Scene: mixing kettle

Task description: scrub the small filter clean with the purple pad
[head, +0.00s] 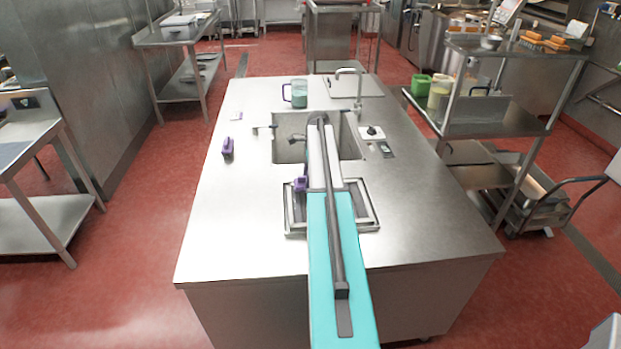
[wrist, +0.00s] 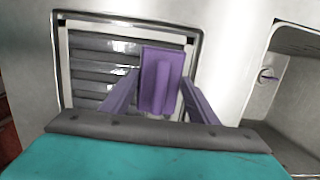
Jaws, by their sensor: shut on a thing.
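The purple pad (wrist: 160,80) is held between the fingers of my gripper (wrist: 158,92), in the middle of the wrist view. It also shows as a purple patch beside my arm in the head view (head: 301,184). The small filter (wrist: 95,65) is a metal frame with dark slats, lying under and behind the pad in the wrist view. In the head view the filter frame (head: 290,215) lies on the counter just in front of the sink, its middle hidden by my arm. The pad is over the filter's right part; I cannot tell whether it touches.
The steel counter (head: 235,240) has a sink (head: 290,150) behind the filter. A purple-handled brush-like thing (head: 228,146) stands at left. A green-filled jug (head: 298,93) stands behind the sink, and a tap (head: 357,90) at its back right. The counter's front left is clear.

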